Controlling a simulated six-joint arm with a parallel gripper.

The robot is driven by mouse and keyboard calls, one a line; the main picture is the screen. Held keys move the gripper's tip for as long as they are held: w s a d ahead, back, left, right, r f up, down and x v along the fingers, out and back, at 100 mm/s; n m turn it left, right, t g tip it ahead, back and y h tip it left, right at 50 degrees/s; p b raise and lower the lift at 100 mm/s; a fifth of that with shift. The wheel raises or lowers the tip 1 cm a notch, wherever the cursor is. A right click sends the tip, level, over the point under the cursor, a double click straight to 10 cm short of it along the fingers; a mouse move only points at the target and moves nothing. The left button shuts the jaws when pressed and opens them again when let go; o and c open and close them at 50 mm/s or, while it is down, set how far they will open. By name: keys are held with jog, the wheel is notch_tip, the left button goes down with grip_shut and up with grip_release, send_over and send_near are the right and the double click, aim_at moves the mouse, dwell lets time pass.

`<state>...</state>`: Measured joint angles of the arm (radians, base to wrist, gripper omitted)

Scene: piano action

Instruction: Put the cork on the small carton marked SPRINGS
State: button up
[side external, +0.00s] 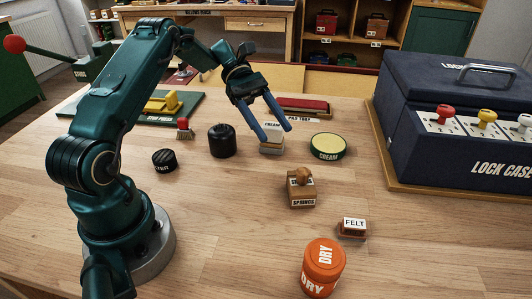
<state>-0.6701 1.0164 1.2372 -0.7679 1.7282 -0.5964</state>
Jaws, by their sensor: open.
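The small carton marked SPRINGS (302,194) stands on the wooden table at the middle right. A small rounded brown piece (303,174), which looks like the cork, rests on top of it. It is too small to tell its exact shape. My gripper (277,132) is open, with its two blue fingers pointing down and to the right. It is behind and to the left of the SPRINGS carton, apart from it.
A FELT carton (352,227) and an orange DRY jar (323,266) stand in front. A round CREAM tin (328,147) is behind. A black cylinder (222,141) and black tin (165,161) are left. The dark lock case (455,130) fills the right. Bare table surrounds the SPRINGS carton.

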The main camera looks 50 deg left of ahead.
jog(key=s+d+r+m+y, duration=0.5)
jog(key=s+d+m+y, duration=0.1)
jog(key=m, duration=0.1)
jog(key=s+r+m+t+y, duration=0.1)
jog(key=s+m+t+y, duration=0.4)
jog(key=s+m, duration=0.5)
jog(key=shift+d+t+y, duration=0.35)
jog(key=shift+t+y, duration=0.05)
jog(key=shift+y, duration=0.4)
